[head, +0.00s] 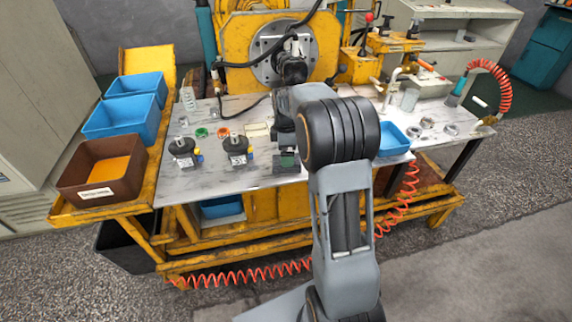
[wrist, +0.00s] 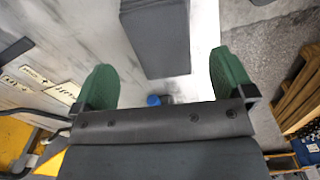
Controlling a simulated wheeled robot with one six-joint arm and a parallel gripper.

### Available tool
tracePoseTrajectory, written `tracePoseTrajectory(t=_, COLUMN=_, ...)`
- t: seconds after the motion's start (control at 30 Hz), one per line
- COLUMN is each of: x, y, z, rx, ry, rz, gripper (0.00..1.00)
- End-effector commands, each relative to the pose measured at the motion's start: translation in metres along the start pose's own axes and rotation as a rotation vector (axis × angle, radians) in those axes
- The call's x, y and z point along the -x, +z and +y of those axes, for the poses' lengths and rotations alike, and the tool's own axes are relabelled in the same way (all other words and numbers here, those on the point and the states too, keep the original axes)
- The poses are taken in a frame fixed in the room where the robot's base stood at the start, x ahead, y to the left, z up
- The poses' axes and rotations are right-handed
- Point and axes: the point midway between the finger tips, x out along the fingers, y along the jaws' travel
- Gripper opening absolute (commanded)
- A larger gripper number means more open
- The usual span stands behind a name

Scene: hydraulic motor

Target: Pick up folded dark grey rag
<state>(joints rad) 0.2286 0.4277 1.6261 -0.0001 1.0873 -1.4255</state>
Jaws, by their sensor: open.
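The folded dark grey rag (wrist: 157,38) lies on the pale worktop in the wrist view, at the top middle, as a flat dark block cut off by the upper picture edge. My gripper (wrist: 164,82) is open, with its two green fingertips apart and nothing between them. The rag lies ahead of the fingertips, roughly in line with the gap between them. In the head view my gripper (head: 287,160) hangs over the front part of the workbench, partly hidden by my arm. I cannot make out the rag there.
Two black motor parts (head: 238,148) (head: 183,150) stand on the worktop left of my gripper. A brown bin (head: 75,185) and blue bins (head: 125,116) line the left side. A blue tray (head: 393,140) and several metal rings (head: 450,130) lie to the right. The bench's front edge is close.

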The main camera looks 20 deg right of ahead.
Motion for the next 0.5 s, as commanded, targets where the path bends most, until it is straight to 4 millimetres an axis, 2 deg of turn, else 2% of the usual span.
tracePoseTrajectory(t=0.23, x=-0.036, y=0.001, z=-0.002, rx=0.0, ry=-0.002, rz=0.0, gripper=1.0)
tracePoseTrajectory(t=0.33, x=-0.042, y=0.001, z=-0.002, rx=-0.001, ry=-0.001, rz=0.0, gripper=1.0)
tracePoseTrajectory(t=0.5, x=-0.042, y=0.001, z=-0.002, rx=-0.001, ry=0.0, rz=0.0, gripper=1.0)
